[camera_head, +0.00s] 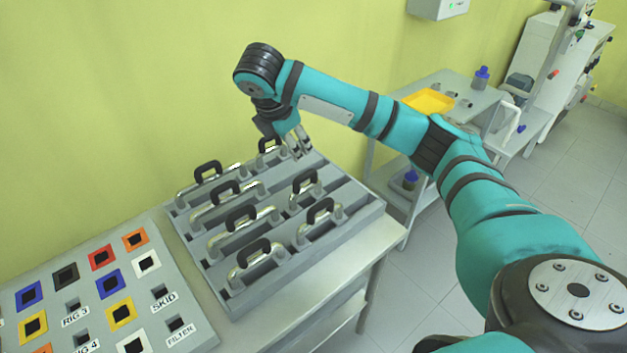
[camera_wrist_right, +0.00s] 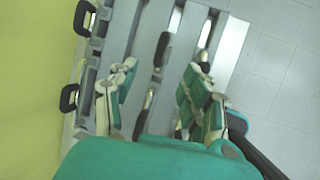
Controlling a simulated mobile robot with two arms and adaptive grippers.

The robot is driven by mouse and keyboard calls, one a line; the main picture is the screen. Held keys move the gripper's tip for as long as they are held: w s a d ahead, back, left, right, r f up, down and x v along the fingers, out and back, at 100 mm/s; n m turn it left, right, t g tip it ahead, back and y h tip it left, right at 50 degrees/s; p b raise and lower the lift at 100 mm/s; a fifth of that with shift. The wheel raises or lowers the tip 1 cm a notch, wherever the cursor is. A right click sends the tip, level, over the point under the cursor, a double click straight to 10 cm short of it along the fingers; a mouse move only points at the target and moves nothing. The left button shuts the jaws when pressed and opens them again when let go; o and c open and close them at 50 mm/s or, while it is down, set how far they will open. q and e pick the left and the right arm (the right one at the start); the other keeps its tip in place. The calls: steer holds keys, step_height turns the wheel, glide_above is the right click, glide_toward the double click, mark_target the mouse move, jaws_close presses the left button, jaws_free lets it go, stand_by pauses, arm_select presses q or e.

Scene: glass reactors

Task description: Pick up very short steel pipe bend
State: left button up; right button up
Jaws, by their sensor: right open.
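Several shiny steel pipe bends with black handles lie in the slots of a grey rack (camera_head: 345,225). The shorter-looking ones are on the right side, one (camera_head: 304,186) in the middle and one (camera_head: 320,213) nearer. Another bend (camera_head: 268,145) at the far end is partly hidden by my right gripper (camera_head: 299,150). I cannot tell for sure which one is the very short bend. My right gripper is open and empty above the rack's far end. In the right wrist view, its fingers (camera_wrist_right: 160,72) are spread above the rack, with a dark handle (camera_wrist_right: 161,48) between and beyond them.
Longer bends (camera_head: 240,218) fill the left slots. A grey board with coloured square holes (camera_head: 105,290) is at the near left. The yellow wall rises close behind the rack. A side table with a yellow tray (camera_head: 428,101) stands at the back right.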

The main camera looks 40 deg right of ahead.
mark_target(305, 174)
steer(key=x, duration=0.3)
steer(key=p+x, duration=0.1)
steer(key=x, duration=0.3)
steer(key=p+x, duration=0.1)
steer(key=x, duration=0.2)
steer(key=shift+a+f, duration=0.15)
steer(key=shift+f, duration=0.35)
steer(key=shift+f+p, duration=0.3)
steer(key=shift+f, duration=0.15)
steer(key=p+x, duration=0.1)
steer(key=x, duration=0.3)
steer(key=shift+f, duration=0.25)
steer(key=shift+c, duration=0.3)
jaws_close()
steer(key=shift+r, duration=0.1)
